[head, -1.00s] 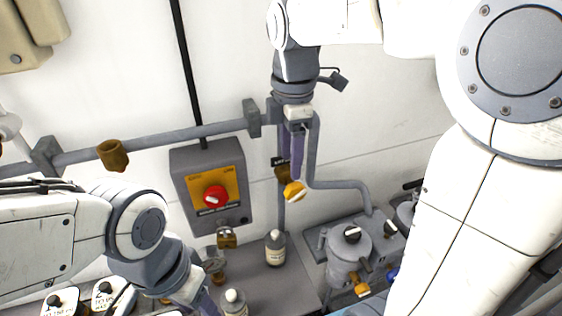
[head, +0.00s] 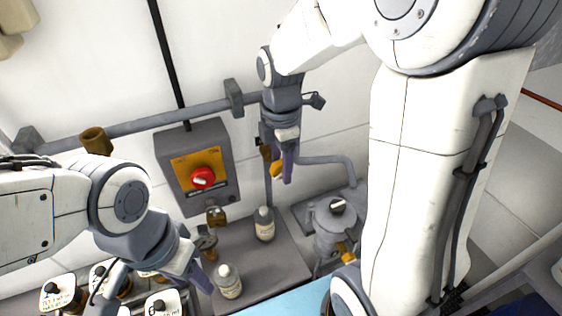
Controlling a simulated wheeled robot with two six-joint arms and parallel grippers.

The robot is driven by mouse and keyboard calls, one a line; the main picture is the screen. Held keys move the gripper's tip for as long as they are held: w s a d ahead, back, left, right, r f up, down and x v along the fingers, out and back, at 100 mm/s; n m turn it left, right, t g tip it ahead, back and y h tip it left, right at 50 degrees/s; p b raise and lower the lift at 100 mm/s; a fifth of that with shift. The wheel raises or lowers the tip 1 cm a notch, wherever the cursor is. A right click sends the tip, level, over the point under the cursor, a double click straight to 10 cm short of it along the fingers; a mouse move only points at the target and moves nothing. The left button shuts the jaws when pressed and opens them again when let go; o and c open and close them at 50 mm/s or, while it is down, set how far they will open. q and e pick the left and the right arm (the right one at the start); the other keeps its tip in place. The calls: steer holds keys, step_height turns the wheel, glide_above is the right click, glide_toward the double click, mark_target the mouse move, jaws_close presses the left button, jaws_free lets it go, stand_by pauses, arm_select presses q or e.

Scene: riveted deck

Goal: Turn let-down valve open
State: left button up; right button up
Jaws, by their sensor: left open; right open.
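A yellow valve handle (head: 277,169) is on the vertical pipe on the wall, right of the grey control box; I take it for the let-down valve. My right gripper (head: 287,176) points down in front of the pipe, its purple fingers overlapping the handle's right side. I cannot tell whether they touch it. The gripper is open, though its fingers are seen nearly edge-on. The valve's body and label are mostly hidden behind this gripper. My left gripper (head: 203,283) is open at the lower left, above the bench, with nothing seen in it.
The grey box (head: 222,168) carries a red knob (head: 203,178). Bottles (head: 264,224) and (head: 229,281), another bottle, stand on the bench. A grey vessel (head: 334,222) with a black-and-white knob is at right. Labelled jars (head: 62,294) are at lower left.

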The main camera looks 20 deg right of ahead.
jaws_close()
steer(key=shift+a+h, duration=0.1)
steer(key=shift+h, duration=0.2)
steer(key=shift+a+h, duration=0.15)
steer(key=shift+h, duration=0.45)
steer(key=shift+a+h+p, duration=0.15)
steer(key=shift+h+p, duration=0.2)
steer(key=shift+h, duration=0.45)
steer(key=h, duration=0.3)
steer(key=shift+a+f+h, duration=0.2)
steer(key=shift+a+h, duration=0.05)
steer(key=shift+h, duration=0.05)
steer(key=shift+a+f+h, duration=0.1)
steer(key=shift+h, duration=0.85)
steer(key=shift+a+f+h, duration=0.1)
steer(key=shift+h, duration=0.85)
steer(key=shift+d, duration=0.1)
